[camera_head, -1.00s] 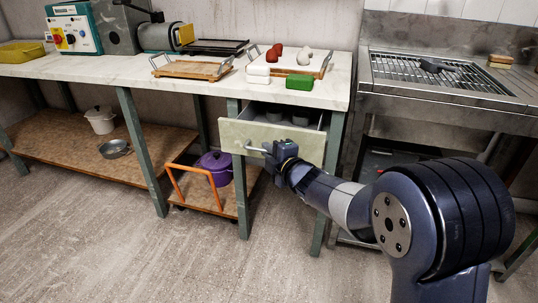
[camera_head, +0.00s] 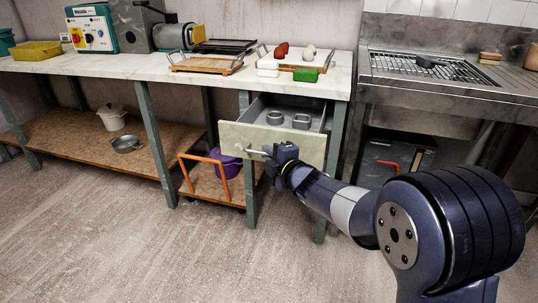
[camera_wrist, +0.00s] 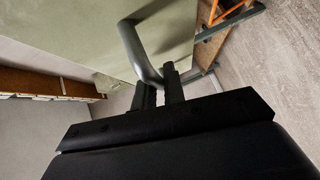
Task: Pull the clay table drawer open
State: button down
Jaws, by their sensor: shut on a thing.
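The clay table drawer (camera_head: 238,141) has a pale green front and stands pulled out from under the worktop at the right end of the table (camera_head: 185,87). Two grey round items (camera_head: 288,119) show inside it. A bar handle (camera_head: 256,153) is on its front; in the wrist view the handle (camera_wrist: 138,55) is a bent grey bar. My gripper (camera_head: 270,156) is at the handle, in front of the drawer. In the wrist view my gripper's two fingers (camera_wrist: 160,88) are shut on the handle. Part of the handle is hidden by my gripper in the head view.
An orange frame (camera_head: 222,180) and a purple pot (camera_head: 228,166) stand on the low shelf left of the drawer. A metal sink unit (camera_head: 440,95) stands to the right. The floor (camera_head: 120,240) in front of the table is clear.

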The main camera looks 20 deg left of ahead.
jog(key=c, duration=1.5)
grip_release()
jog(key=shift+d, duration=0.1)
jog(key=p+v, duration=0.2)
jog(key=v, duration=0.8)
jog(key=shift+s+d, duration=0.2)
jog(key=shift+d, duration=0.05)
